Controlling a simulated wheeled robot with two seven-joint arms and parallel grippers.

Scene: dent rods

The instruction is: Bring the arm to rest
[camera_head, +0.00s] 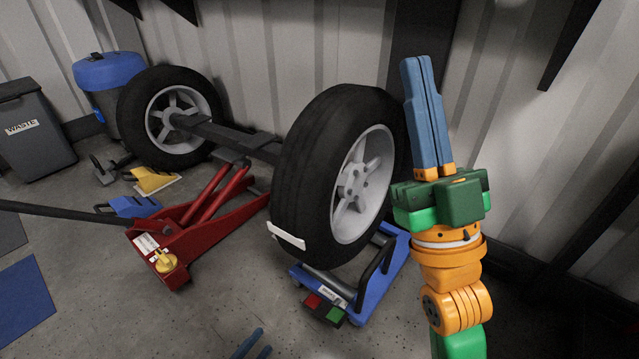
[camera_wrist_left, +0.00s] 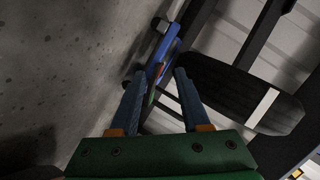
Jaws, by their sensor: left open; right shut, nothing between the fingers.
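My left gripper (camera_head: 262,340) shows only as blue fingertips at the bottom edge of the head view; the rest of that arm is out of frame. In the left wrist view its two blue fingers (camera_wrist_left: 159,73) are spread, with nothing between them. My right gripper (camera_head: 415,60) stands upright at the right of the head view, its blue fingers pressed together and pointing up, holding nothing. It appears in front of the wall, just right of the near tyre. The right arm runs down out of the bottom of the picture.
A near wheel (camera_head: 310,165) stands by a blue wheel dolly (camera_head: 378,290), which also shows in the left wrist view (camera_wrist_left: 160,66). A red floor jack (camera_head: 215,205), a far wheel (camera_head: 150,105), a grey waste bin (camera_head: 38,145) and a blue-lidded bin (camera_head: 108,72) stand left. Front floor is mostly clear.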

